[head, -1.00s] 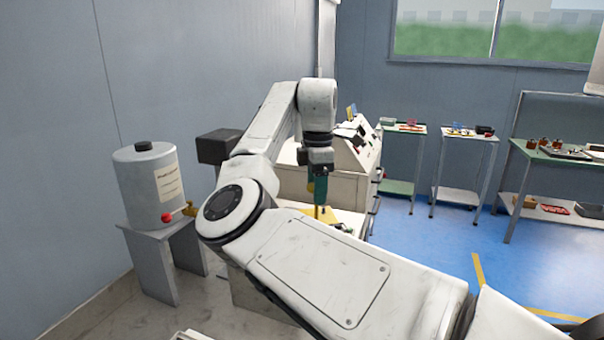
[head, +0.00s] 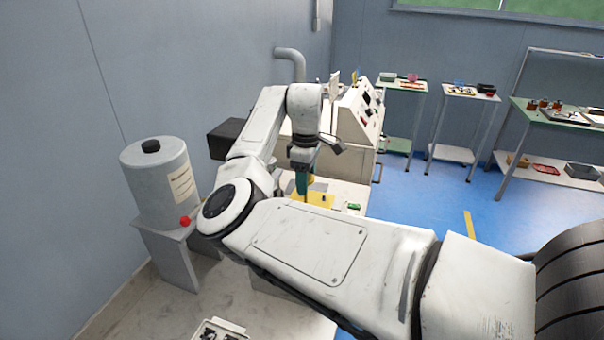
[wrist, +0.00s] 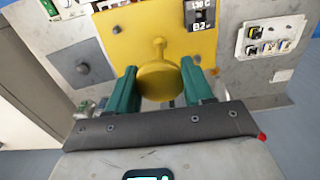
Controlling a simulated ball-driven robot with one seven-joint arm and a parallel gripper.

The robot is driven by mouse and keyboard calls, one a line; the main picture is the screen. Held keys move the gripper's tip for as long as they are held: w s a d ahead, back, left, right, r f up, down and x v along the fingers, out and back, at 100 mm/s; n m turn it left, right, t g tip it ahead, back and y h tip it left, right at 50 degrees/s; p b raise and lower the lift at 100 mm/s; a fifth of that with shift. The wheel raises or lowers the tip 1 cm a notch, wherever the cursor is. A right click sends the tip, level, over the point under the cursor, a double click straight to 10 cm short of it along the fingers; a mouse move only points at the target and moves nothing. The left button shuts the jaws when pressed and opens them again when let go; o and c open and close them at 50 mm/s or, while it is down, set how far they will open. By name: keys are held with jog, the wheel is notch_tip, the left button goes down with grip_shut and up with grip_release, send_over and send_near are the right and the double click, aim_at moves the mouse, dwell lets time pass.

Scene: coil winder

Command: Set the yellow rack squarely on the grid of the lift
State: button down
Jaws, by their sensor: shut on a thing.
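The yellow rack (wrist: 120,45) shows in the wrist view as a flat yellow plate with a dark label reading about "130 C" and "B2". A round yellow knob (wrist: 158,82) with a short stem stands in front of it. My gripper (wrist: 158,78) has its green fingers on both sides of the knob and is shut on it. In the head view my gripper (head: 304,190) points down over the yellow plate (head: 318,200), at the near end of the machine. The lift's grid cannot be made out, and I cannot tell whether the rack rests on anything.
A small tray of parts (wrist: 270,40) lies to the right of the rack in the wrist view. A grey square piece (wrist: 83,66) is at its left. The machine's control panel (head: 362,108) stands behind my gripper. A grey drum (head: 158,180) stands at left.

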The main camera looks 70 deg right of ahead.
aim_at(306, 199)
jog(key=shift+f+b, duration=2.95)
jog(key=shift+b, duration=0.35)
jog(key=shift+f+p, duration=0.4)
jog(key=shift+f, duration=0.05)
jog(key=shift+p, duration=1.15)
jog(key=shift+f, duration=0.9)
jog(key=shift+c, duration=1.8)
grip_release()
notch_tip(306, 199, up, 11)
jog(key=shift+f+b, duration=0.1)
jog(key=shift+b, duration=0.8)
